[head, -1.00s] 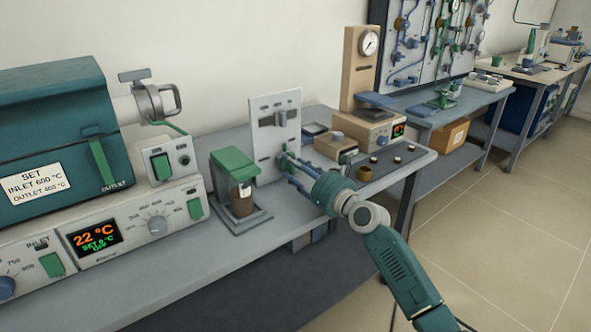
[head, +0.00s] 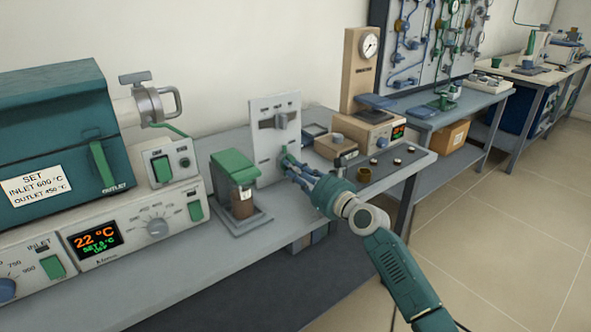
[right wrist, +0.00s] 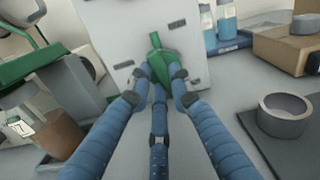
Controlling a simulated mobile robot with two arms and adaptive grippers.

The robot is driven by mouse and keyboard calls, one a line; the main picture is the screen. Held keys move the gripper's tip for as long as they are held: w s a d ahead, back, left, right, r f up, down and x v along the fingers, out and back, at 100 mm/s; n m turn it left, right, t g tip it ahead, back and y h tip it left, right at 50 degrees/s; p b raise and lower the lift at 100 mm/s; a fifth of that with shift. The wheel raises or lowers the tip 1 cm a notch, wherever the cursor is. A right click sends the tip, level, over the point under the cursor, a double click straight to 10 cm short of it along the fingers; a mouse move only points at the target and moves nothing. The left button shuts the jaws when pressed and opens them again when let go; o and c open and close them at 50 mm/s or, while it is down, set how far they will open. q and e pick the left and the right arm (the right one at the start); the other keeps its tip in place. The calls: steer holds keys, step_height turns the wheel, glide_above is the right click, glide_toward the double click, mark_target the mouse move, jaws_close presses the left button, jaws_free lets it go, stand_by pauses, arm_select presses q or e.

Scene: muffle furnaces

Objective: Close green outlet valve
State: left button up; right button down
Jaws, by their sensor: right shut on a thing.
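The white upright panel (head: 265,145) stands on the bench and carries a green outlet valve handle (head: 285,158) low on its front. In the right wrist view the green handle (right wrist: 162,58) has a narrow end pointing up the picture, with its wider part between my fingers. My right gripper (head: 291,168) has its blue fingers shut on this handle; the fingertips (right wrist: 160,78) touch it from both sides and hide its lower part. My left gripper is not in view.
Left of the panel stands a green-topped stand with a brown container (head: 242,203). The teal furnace (head: 60,130) is at far left. The front bench strip is mostly clear.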

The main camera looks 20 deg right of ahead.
steer(key=n, duration=0.3)
steer(key=shift+f+n, duration=0.15)
steer(key=shift+n, duration=1.15)
steer(key=shift+f+n, duration=0.1)
steer(key=shift+n, duration=0.3)
steer(key=shift+n+b, duration=0.35)
steer(key=shift+n, duration=0.15)
steer(key=shift+f+n, duration=0.1)
steer(key=shift+n, duration=0.8)
steer(key=n+b, duration=0.1)
steer(key=n, duration=0.3)
steer(key=shift+d+f+b, duration=0.1)
steer(key=shift+b, duration=0.25)
arm_select(q)
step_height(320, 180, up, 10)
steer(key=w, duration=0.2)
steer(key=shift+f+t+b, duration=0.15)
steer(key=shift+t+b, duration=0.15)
steer(key=shift+b, duration=0.05)
arm_select(e)
steer(key=shift+n, duration=1.4)
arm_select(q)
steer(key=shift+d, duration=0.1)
